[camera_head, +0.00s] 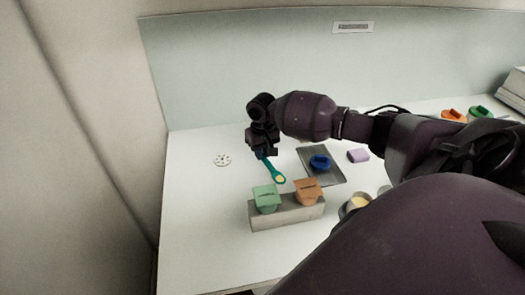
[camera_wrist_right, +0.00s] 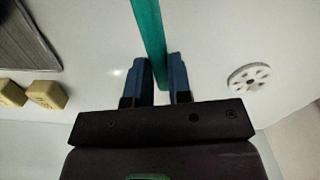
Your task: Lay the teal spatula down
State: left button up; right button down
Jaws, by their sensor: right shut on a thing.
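The teal spatula (camera_head: 268,168) hangs from my right gripper (camera_head: 262,150) over the left part of the white table. Its rounded end carries a pale yellow patch and points towards the front right, behind the grey block. In the right wrist view the teal handle (camera_wrist_right: 148,35) runs between the two blue fingers of my right gripper (camera_wrist_right: 162,68), which is shut on it. I cannot tell whether the rounded end touches the table. My left gripper is not in view.
A white disc with holes (camera_head: 222,159) lies left of the spatula. A grey block (camera_head: 287,214) bears a green piece (camera_head: 266,198) and an orange piece (camera_head: 308,191). A dark tray (camera_head: 331,178) holds a blue piece (camera_head: 320,162). A lavender block (camera_head: 358,155) lies beyond. The table's left front is clear.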

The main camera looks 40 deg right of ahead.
jog(key=shift+f+p, duration=0.45)
jog(key=shift+f, duration=0.2)
dwell(0.5)
jog(key=c, duration=1)
grip_release()
jog(key=shift+o, duration=0.2)
notch_tip(320, 180, up, 11)
